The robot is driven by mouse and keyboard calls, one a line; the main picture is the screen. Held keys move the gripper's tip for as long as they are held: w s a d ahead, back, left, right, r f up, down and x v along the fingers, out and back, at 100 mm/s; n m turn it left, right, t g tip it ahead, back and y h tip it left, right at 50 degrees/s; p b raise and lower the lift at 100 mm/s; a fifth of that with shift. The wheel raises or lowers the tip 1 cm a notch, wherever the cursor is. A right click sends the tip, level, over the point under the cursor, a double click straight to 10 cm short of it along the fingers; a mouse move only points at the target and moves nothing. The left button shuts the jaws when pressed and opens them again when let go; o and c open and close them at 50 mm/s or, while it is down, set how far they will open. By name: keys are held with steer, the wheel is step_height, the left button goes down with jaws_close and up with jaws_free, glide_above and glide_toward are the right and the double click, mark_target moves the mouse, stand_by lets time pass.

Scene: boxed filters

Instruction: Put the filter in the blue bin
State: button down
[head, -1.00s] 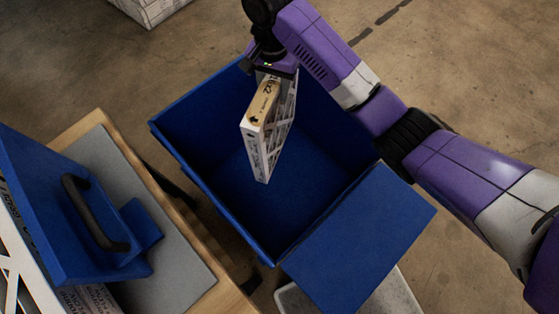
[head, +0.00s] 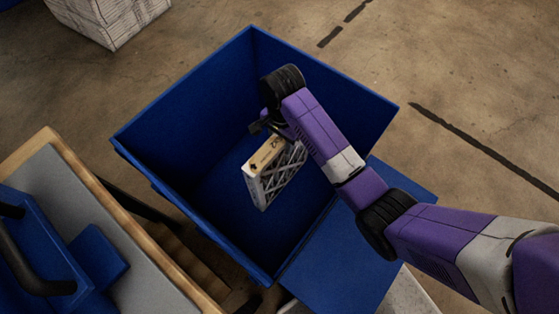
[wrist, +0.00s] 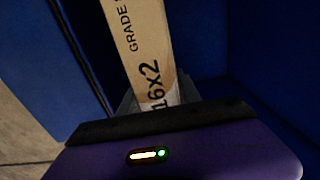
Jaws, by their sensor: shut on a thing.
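The filter (head: 274,178) is a flat boxed panel with a tan cardboard edge and a white lattice face. It hangs on edge from my gripper (head: 268,126), inside the opening of the blue bin (head: 185,118). In the wrist view the filter's printed tan edge (wrist: 142,45) runs up from my gripper (wrist: 155,105), which is shut on its near end. The fingertips are mostly hidden. Blue bin walls surround the filter in both views. I cannot tell whether its lower edge touches the bin floor.
A wooden-edged table with a grey top (head: 95,205) stands left of the bin and carries a blue handled container (head: 45,240). A white printed box (head: 110,18) lies on the floor at the upper left. The bin's blue front flap (head: 335,265) slopes outward. Floor at right is clear.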

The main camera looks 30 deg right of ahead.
step_height(320, 180, down, 11)
steer(key=b, duration=0.3)
steer(key=shift+f, duration=0.3)
steer(key=c, duration=0.8)
jaws_free()
steer(key=shift+c, duration=0.2)
step_height(320, 180, up, 12)
steer(key=p, duration=0.4)
